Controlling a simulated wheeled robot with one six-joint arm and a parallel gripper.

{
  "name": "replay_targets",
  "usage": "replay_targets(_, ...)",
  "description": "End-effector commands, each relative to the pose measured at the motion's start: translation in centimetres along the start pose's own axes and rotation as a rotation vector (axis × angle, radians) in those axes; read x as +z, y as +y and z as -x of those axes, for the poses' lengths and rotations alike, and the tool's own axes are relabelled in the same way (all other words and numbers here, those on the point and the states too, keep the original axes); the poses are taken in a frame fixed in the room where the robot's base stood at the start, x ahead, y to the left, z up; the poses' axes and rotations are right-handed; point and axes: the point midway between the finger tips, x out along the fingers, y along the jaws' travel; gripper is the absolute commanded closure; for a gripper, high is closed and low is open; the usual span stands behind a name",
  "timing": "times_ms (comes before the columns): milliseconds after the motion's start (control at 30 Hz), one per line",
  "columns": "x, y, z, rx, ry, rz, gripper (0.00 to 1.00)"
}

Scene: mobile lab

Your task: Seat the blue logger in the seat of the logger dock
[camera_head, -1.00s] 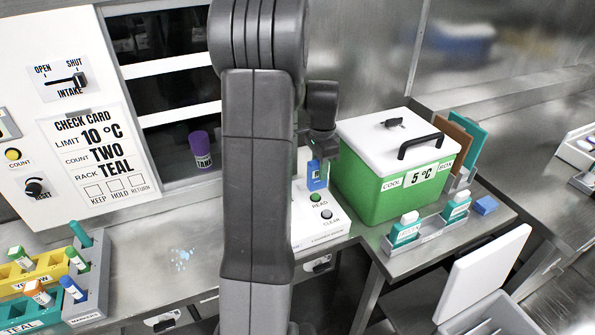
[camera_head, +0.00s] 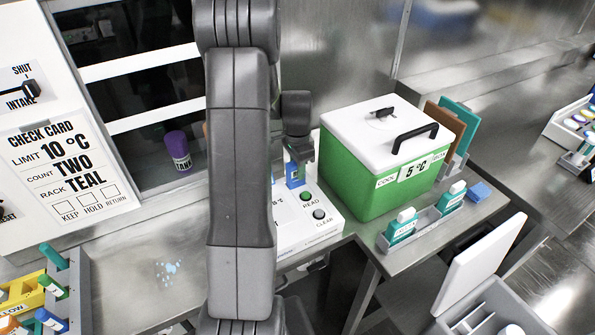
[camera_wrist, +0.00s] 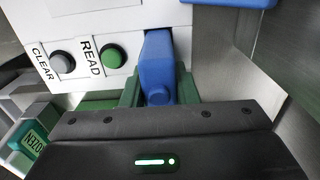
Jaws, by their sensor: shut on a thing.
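The blue logger (camera_head: 294,174) is upright between the fingers of my gripper (camera_head: 298,160), which is shut on it. In the wrist view the logger (camera_wrist: 158,70) stands between the two green fingertips of my gripper (camera_wrist: 158,92). The logger dock (camera_head: 318,229) is a white box with a green READ button and a grey CLEAR button. In the wrist view the logger is beside the white dock face (camera_wrist: 105,15), to the right of READ. The seat is hidden, so I cannot tell whether the logger touches it.
The green cool box (camera_head: 375,185) with a white lid stands close right of the dock. A rack (camera_head: 425,225) with teal-labelled bottles is in front of it. A purple tank-labelled container (camera_head: 178,152) stands in the opening behind.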

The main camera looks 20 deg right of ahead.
Motion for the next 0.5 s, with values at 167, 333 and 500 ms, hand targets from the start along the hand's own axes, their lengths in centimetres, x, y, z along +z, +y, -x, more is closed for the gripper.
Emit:
replay_targets(167, 0.0, 0.0, -1.9, 0.001, -0.001, 0.0, 0.97)
replay_targets(333, 0.0, 0.0, -1.9, 0.0, 0.0, 0.0, 0.97)
replay_targets(500, 0.0, 0.0, -2.3, 0.0, 0.0, 0.0, 0.71)
